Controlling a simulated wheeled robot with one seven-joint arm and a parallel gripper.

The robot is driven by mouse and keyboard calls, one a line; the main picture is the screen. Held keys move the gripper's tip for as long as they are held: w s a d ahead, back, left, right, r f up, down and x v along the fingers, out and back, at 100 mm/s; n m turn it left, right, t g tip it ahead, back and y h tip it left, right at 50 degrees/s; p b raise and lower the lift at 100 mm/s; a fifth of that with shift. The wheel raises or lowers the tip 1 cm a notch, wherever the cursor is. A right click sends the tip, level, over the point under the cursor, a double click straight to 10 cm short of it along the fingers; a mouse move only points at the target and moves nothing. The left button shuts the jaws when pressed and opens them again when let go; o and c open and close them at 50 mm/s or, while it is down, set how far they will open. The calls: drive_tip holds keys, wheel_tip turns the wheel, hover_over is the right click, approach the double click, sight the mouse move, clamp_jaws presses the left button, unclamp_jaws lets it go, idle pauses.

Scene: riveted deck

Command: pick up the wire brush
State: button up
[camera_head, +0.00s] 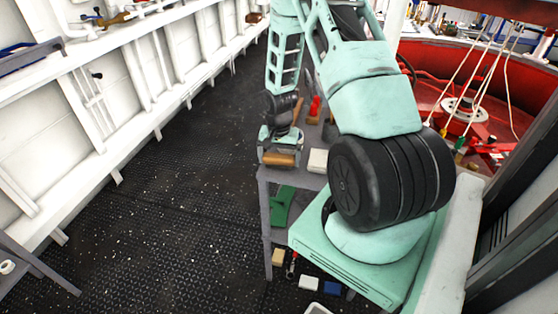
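My gripper (279,146) hangs over the near left corner of a grey table (268,175). Its fingers are too small and too hidden to show whether they are open. A brown wooden piece (280,159) lies right below it at the table edge; I cannot tell whether they touch. Another slim wooden piece (298,111) stands out just right of my wrist, partly hidden. Either could belong to the wire brush, but no bristles show, so I cannot tell which thing is the brush. My arm covers the table's right part.
A white block (318,160) and a red item (315,106) are on the table. A green piece (281,205) and a tan block (278,257) are lower down beneath the tabletop. The dark deck (165,205) at left is clear. A white ribbed wall (120,80) bounds it.

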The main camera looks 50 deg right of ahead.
sight(279, 156)
drive_tip(key=c, duration=0.4)
drive_tip(key=shift+r, duration=0.1)
wheel_tip(279, 156, up, 10)
drive_tip(key=shift+f+b, duration=0.1)
drive_tip(key=shift+b, duration=0.6)
drive_tip(key=shift+o, duration=0.7)
